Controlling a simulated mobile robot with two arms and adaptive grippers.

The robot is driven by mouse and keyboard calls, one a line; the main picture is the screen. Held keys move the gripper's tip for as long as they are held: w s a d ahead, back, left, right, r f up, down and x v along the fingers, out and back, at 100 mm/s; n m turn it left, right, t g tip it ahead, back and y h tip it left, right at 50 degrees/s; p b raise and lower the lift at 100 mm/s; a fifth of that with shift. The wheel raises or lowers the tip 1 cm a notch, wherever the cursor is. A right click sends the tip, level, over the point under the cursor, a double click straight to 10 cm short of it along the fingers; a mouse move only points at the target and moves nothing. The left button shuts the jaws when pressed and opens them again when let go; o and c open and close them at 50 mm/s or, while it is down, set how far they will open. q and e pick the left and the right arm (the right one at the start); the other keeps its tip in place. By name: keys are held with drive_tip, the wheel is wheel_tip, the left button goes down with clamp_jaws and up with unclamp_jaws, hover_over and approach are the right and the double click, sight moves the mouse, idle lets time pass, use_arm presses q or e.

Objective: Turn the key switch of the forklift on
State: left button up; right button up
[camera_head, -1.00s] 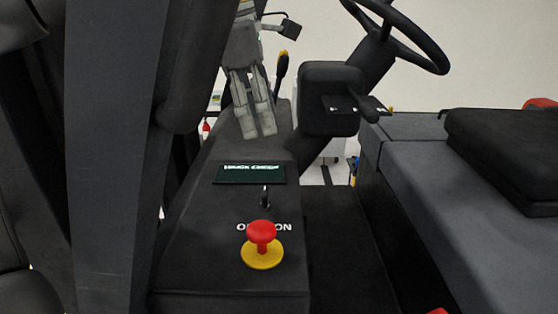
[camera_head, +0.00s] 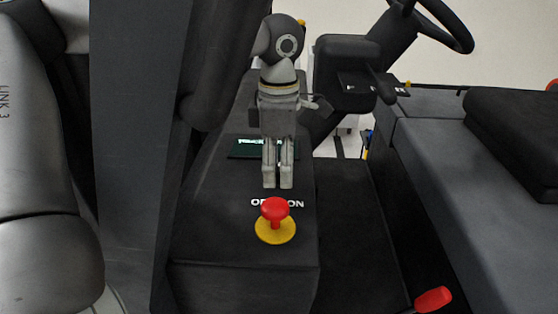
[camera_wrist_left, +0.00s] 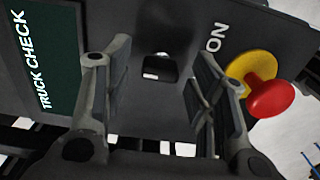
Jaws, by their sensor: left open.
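My left gripper (camera_head: 278,184) hangs fingers-down over the black console, its tips just behind the OFF/ON label (camera_head: 296,204). Its two fingers are apart with nothing held between them. In the left wrist view the gripper (camera_wrist_left: 162,55) has one finger on each side of the black key switch (camera_wrist_left: 158,70), which lies in the gap. I cannot tell whether the fingers touch it. In the head view the key switch is hidden behind the fingers. The ON lettering shows right of the switch in the wrist view. My right gripper is not in view.
A red mushroom button on a yellow base (camera_head: 276,228) stands close in front of the fingers. A green TRUCK CHECK display (camera_head: 245,148) is behind them. The steering column (camera_head: 345,75) rises at the back. A seat (camera_head: 520,130) and a red-handled lever (camera_head: 433,299) are right.

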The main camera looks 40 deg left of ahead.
use_arm(q)
drive_tip(key=c, duration=1)
drive_tip(key=shift+f, duration=0.1)
drive_tip(key=m+b, duration=0.1)
drive_tip(key=m, duration=0.1)
drive_tip(key=shift+m+b, duration=0.3)
drive_tip(key=m, duration=0.2)
drive_tip(key=shift+m+b, duration=0.3)
drive_tip(key=shift+b, duration=0.1)
drive_tip(key=m, duration=0.3)
drive_tip(key=shift+m+b, duration=0.3)
drive_tip(key=shift+m, duration=1.5)
